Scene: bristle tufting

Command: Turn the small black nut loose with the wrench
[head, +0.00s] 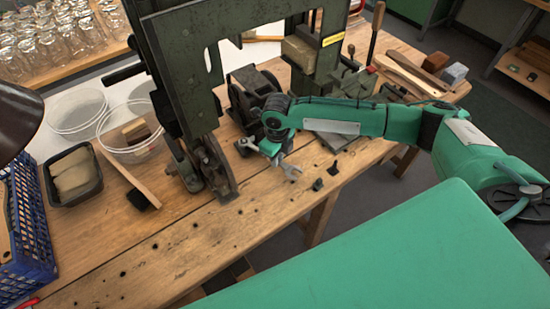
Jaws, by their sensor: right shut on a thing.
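My right gripper (275,157) reaches over the wooden bench from the right, pointing down. It is shut on the wrench (291,172), whose grey open-ended jaw sticks out toward the bench's front edge. Most of the wrench's handle is hidden by the gripper. Two small black pieces, one (318,184) nearer the front edge and one (333,168) behind it, stand to the right of the wrench jaw, apart from it. I cannot tell which of them is the small black nut. My left gripper is not in view.
A dark green machine frame (188,70) stands close to the left of my right gripper. A brush (140,200), clear tubs (130,125), a black tray (73,172) and a blue crate (30,235) are at left. The front bench is mostly clear.

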